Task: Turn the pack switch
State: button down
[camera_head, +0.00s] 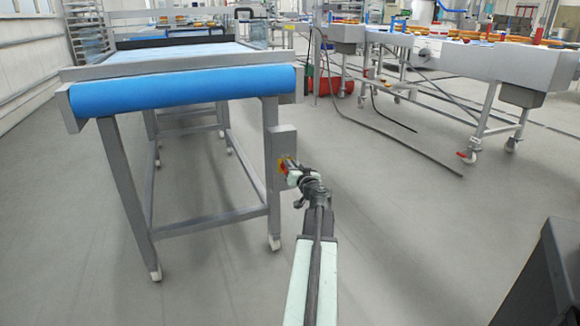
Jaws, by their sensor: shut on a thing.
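The pack switch (283,167) is a small red and yellow knob on a grey box (281,143) fixed to the near right leg of a conveyor table. My gripper (291,168) is at the switch and is shut on it. My arm reaches up to it from the bottom of the picture. The fingertips are small here and cover part of the knob, so its exact angle cannot be told.
The conveyor with a blue belt (190,91) stands on grey wheeled legs at the left. Another grey machine (478,61) stands at the right, with a red bin (329,86) and cables on the floor nearby. A dark box (548,280) is at the lower right.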

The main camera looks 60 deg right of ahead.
jog(key=shift+d+f+m, duration=0.1)
jog(key=shift+d+m, duration=0.05)
jog(key=shift+m, duration=1.05)
jog(key=c, duration=1.5)
grip_release()
jog(key=shift+o, duration=0.2)
jog(key=shift+s, duration=0.1)
jog(key=v, duration=0.7)
jog(key=shift+s+a, duration=0.25)
